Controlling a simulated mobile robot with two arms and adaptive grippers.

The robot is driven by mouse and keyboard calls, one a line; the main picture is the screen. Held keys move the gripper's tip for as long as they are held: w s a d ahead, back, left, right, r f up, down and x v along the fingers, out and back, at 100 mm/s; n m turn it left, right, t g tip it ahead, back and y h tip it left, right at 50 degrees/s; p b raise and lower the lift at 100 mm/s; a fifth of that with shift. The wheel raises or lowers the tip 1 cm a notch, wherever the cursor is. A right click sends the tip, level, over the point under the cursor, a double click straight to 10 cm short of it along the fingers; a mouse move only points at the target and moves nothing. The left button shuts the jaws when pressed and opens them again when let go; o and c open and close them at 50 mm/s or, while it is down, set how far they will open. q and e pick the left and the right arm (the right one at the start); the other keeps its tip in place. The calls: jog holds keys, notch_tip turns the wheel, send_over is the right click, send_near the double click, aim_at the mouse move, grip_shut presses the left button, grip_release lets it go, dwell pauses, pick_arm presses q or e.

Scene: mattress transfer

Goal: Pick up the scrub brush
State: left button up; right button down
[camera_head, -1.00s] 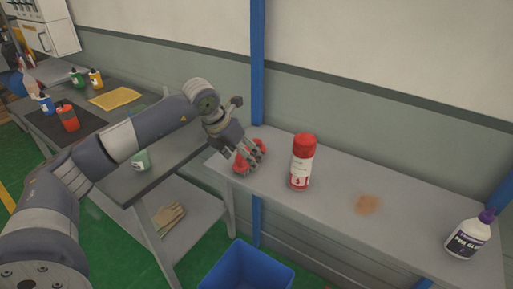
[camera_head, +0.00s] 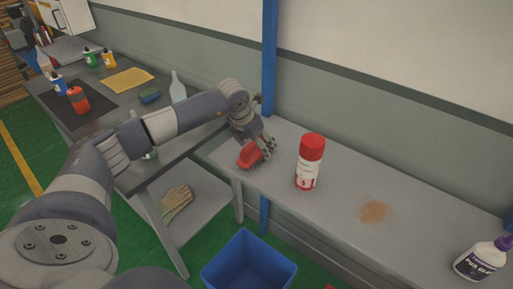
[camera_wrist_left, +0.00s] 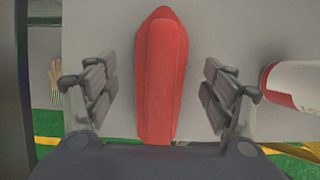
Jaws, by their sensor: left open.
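The scrub brush has a red body (camera_head: 249,156) and lies on the grey shelf table (camera_head: 340,218) near its left end. In the left wrist view the red brush (camera_wrist_left: 162,75) lies lengthwise between the two open fingers of the left gripper (camera_wrist_left: 160,95), with a gap on each side. The fingers do not touch it. The brush's underside is hidden. My right gripper is not in view.
A red-capped canister (camera_head: 310,163) stands close to the right of the brush; it also shows in the left wrist view (camera_wrist_left: 295,85). A blue bin (camera_head: 249,262) stands below.

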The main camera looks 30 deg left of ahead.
aim_at(257, 149)
pick_arm(q)
jog(key=p+x, duration=0.1)
jog(key=x, duration=0.1)
jog(key=shift+w+f, duration=0.3)
jog(key=shift+f, duration=0.05)
jog(key=shift+w+f, duration=0.1)
jog(key=shift+f, duration=0.15)
jog(key=shift+c, duration=0.6)
jog(key=c, duration=0.9)
jog(key=shift+c, duration=1)
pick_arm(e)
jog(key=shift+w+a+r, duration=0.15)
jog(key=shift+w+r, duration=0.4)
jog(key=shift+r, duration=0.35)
